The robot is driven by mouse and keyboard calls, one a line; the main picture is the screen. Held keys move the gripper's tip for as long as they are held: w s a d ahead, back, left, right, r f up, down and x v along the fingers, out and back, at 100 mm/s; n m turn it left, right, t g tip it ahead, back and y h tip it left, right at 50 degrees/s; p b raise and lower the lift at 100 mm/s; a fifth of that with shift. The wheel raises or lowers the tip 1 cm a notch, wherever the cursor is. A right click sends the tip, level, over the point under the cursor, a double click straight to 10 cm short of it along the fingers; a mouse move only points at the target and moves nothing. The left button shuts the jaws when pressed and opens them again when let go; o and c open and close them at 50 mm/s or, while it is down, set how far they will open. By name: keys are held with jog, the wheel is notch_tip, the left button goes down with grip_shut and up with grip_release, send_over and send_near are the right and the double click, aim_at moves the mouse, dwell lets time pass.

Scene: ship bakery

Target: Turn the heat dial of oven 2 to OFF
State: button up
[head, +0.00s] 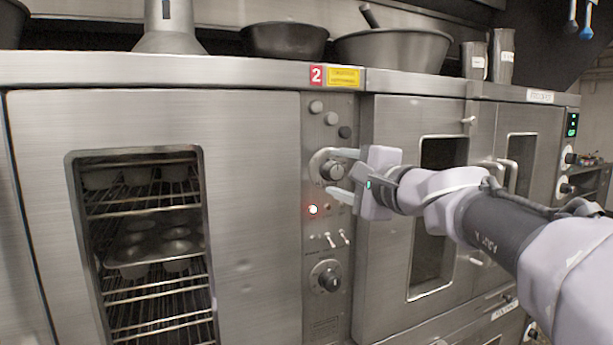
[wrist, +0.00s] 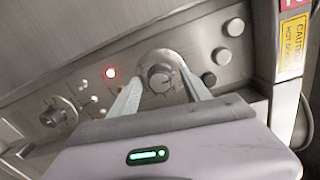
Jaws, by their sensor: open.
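Oven 2 (head: 255,200) is a steel oven with a red "2" label (head: 316,75) above its narrow control panel. Its upper dial (head: 332,171) is a dark round knob on a pale ring; the dial also shows in the wrist view (wrist: 160,78). A lower dial (head: 329,279) sits further down the panel, also in the wrist view (wrist: 52,117). I cannot read which is the heat dial or where the pointers stand. My gripper (head: 338,172) is open, its fingers on either side of the upper dial. I cannot tell whether they touch it.
A lit red lamp (head: 313,210) and toggle switches (head: 337,239) sit below the upper dial, with round buttons (head: 316,107) above. The oven door (head: 255,120) is shut, with muffin tins inside. Bowls (head: 395,50) stand on top. Another steel oven (head: 390,230) adjoins on the right.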

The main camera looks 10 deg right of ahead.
jog(key=p+v, duration=0.1)
jog(key=v, duration=1.6)
